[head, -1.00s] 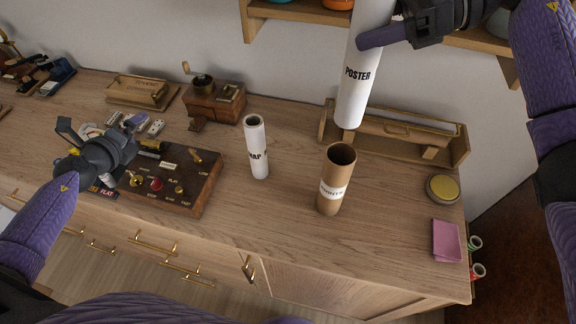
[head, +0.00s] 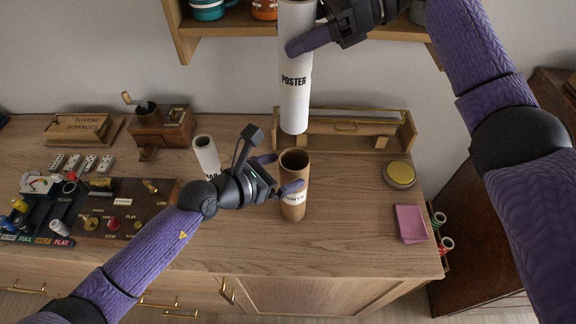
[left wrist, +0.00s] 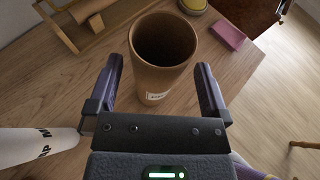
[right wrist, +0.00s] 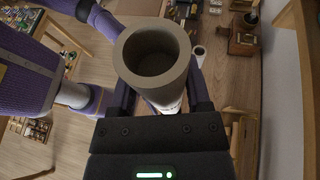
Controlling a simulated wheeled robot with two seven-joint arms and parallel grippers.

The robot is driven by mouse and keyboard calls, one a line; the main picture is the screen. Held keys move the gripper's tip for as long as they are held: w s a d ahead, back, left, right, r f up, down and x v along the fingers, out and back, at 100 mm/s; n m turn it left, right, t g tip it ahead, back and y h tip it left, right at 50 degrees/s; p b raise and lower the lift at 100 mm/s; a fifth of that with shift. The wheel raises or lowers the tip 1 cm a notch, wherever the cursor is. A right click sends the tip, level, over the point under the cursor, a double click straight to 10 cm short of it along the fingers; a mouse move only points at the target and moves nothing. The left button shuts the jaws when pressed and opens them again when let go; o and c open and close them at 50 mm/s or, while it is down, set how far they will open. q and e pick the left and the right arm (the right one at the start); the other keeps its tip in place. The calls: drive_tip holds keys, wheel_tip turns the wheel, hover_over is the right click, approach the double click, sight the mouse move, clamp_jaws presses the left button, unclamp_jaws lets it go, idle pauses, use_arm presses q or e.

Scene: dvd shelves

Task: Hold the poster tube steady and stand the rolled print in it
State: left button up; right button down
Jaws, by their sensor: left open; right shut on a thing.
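The brown cardboard poster tube (head: 294,207) stands upright on the counter with its top open; its label is partly hidden by my left gripper. My left gripper (head: 279,174) is open, its fingers on either side of the tube, which also shows between them in the left wrist view (left wrist: 160,60). The white rolled print (head: 295,95) marked POSTER hangs upright in my right gripper (head: 312,32), which is shut on it. Its lower end is above and behind the brown tube, apart from it. In the right wrist view the print's hollow end (right wrist: 157,60) faces the camera.
A white MAP tube (head: 206,155) stands left of my left gripper, partly hidden. A wooden rack (head: 400,130) is behind the tube. A yellow-lidded tin (head: 399,174) and pink pad (head: 410,223) lie to the right. A switch panel (head: 135,222) is at left. A shelf (head: 215,35) hangs above.

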use_arm(q)
drive_tip(key=shift+x, duration=1.9)
drive_tip(key=c, duration=1)
drive_tip(key=shift+c, duration=0.2)
use_arm(e)
drive_tip(key=shift+f, duration=0.1)
unclamp_jaws()
drive_tip(key=v, duration=0.7)
drive_tip(key=shift+d, duration=0.2)
drive_tip(key=shift+w, duration=0.1)
